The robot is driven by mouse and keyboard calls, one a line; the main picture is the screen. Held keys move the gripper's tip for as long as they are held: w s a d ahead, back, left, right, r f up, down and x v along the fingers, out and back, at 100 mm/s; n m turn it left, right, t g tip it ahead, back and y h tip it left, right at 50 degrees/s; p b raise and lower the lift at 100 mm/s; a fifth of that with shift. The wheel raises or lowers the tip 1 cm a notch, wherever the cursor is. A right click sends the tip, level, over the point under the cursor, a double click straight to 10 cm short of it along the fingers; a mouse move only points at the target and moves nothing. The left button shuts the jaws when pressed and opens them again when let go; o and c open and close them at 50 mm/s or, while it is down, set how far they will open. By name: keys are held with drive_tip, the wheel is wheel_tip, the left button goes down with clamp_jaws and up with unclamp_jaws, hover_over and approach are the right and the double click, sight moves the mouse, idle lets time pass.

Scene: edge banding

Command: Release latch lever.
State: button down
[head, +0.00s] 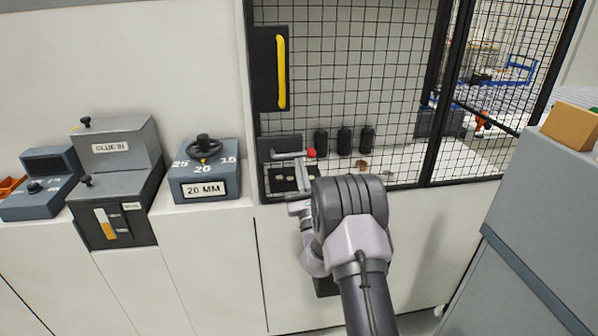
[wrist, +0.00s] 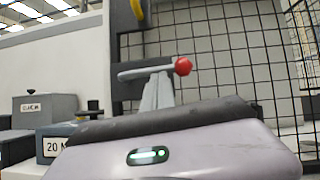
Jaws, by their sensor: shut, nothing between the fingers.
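The latch lever (head: 285,155) is a light grey bar with a red ball knob (head: 311,153) on its right end, on a dark plate at the lower left of the mesh door. In the wrist view the lever (wrist: 145,72) lies nearly level, with the red knob (wrist: 183,66) at its right end. My gripper (head: 302,172) is shut and empty, just below the lever and left of the knob. Its fingers (wrist: 157,92) point up at the bar's underside in the wrist view; I cannot tell whether they touch it. My wrist hides part of the dark plate.
A yellow handle (head: 281,72) is on the door's dark panel above the lever. Several black cylinders stand behind the mesh (head: 400,70). A 20 MM dial box (head: 205,185) and a glue unit (head: 115,185) stand left. A grey cabinet (head: 550,215) stands right.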

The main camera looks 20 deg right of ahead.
sight(302, 155)
drive_tip(key=r+n+y, duration=0.1)
drive_tip(key=n+y, duration=0.1)
drive_tip(key=n, duration=0.1)
drive_tip(key=r+n+y, duration=0.1)
drive_tip(key=n+y, duration=0.1)
drive_tip(key=n, duration=0.1)
drive_tip(key=r+n+y, duration=0.2)
drive_tip(key=n+y, duration=0.1)
drive_tip(key=shift+d+n+g, duration=0.2)
drive_tip(key=shift+n+g, duration=0.1)
drive_tip(key=shift+n, duration=0.1)
drive_tip(key=shift+w+a+r+n+g+y+p, duration=0.2)
drive_tip(key=shift+r+n+g+y, duration=0.35)
drive_tip(key=shift+n, duration=0.65)
drive_tip(key=shift+s+a+r+n+g+y+p, duration=0.15)
drive_tip(key=shift+a+r+n+g+y, duration=0.2)
drive_tip(key=shift+n+g+y, duration=0.6)
drive_tip(key=shift+w+a+r+n+g+y+p, duration=0.1)
drive_tip(key=shift+a+r+n+g+y+p, duration=0.3)
drive_tip(key=shift+n, duration=1.05)
drive_tip(key=shift+d+r, duration=0.15)
drive_tip(key=shift+d, duration=0.1)
drive_tip(key=shift+b, duration=0.3)
